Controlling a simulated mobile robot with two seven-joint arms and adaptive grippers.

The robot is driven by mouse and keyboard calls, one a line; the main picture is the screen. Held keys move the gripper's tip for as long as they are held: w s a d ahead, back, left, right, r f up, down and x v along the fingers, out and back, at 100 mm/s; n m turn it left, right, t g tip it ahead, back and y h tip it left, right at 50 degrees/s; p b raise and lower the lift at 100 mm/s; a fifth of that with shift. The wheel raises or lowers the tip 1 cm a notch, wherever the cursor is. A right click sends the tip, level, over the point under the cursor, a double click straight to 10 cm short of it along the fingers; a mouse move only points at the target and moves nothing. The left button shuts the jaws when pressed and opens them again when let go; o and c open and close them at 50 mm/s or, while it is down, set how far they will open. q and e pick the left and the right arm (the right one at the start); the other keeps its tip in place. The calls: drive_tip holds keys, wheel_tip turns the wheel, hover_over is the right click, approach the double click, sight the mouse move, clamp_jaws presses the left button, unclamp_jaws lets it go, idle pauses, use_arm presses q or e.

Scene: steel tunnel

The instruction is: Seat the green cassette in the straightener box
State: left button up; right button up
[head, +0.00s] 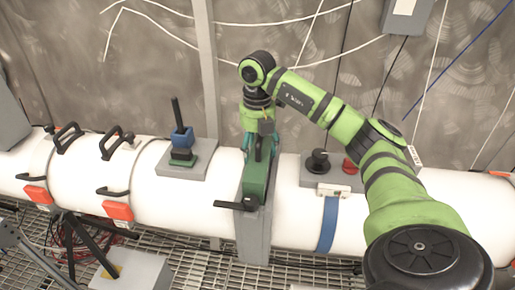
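The green cassette (256,180) stands upright in the grey straightener box (254,232), which straddles the white tunnel pipe. Much of its green side shows above the box wall; I cannot tell how deep it sits. A black handle rises from its top. My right gripper (260,146) reaches in from above, with its teal fingers spread on either side of the handle. The fingers look apart from the handle, so the gripper appears open. A black lever (236,205) sticks out to the left at the cassette's front. My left gripper is not in view.
A blue and green block with a black rod (181,140) stands on a grey plate left of the box. A black knob (318,160) and red button (349,166) sit to the right. Black clamp handles (116,142) line the pipe at left. A grey post (207,70) rises behind.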

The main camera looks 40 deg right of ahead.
drive_tip(key=shift+d+f, duration=0.1)
drive_tip(key=shift+f, duration=0.3)
